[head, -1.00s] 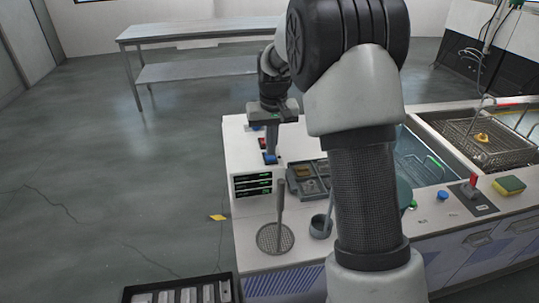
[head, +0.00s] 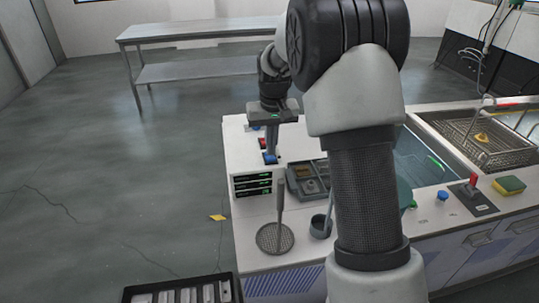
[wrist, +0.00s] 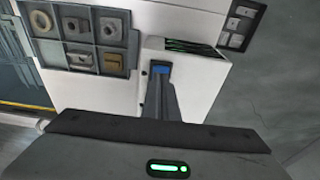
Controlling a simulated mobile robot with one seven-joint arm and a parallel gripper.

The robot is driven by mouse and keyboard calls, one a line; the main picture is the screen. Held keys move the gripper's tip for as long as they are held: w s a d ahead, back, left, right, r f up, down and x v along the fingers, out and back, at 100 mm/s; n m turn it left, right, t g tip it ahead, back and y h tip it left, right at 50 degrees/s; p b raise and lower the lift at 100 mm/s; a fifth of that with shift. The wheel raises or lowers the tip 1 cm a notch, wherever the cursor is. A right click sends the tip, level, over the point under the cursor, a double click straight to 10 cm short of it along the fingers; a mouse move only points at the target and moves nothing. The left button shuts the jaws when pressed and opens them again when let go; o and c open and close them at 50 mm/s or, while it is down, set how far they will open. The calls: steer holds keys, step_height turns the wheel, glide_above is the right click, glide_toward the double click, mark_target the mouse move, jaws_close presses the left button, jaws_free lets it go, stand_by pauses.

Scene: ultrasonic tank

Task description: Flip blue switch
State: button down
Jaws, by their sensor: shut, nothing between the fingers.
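A small blue switch (head: 270,158) sits on the near end of the white console top (head: 241,153), just above the front panel with green displays. In the wrist view the blue switch (wrist: 160,69) shows at the tips of my fingers. My gripper (head: 271,151) points down with its fingers together, holding nothing, right at the blue switch. I cannot tell whether the tips touch it or which way it is tilted. A red switch (head: 262,143) lies just behind it, and another blue part (head: 257,127) farther back is partly hidden by my gripper.
A grey compartment tray (head: 308,180) with small metal parts stands right of the switches. A round mesh strainer with an upright handle (head: 280,208) and a small grey cup (head: 320,226) stand in front. The water tank (head: 425,160) is farther right, partly behind my arm.

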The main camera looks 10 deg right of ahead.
mark_target(271, 158)
steer(key=shift+f+b, duration=0.4)
steer(key=shift+f, duration=0.25)
stand_by(0.5)
step_height(271, 158, up, 7)
steer(key=p, duration=0.5)
stand_by(0.4)
steer(key=shift+r, duration=0.1)
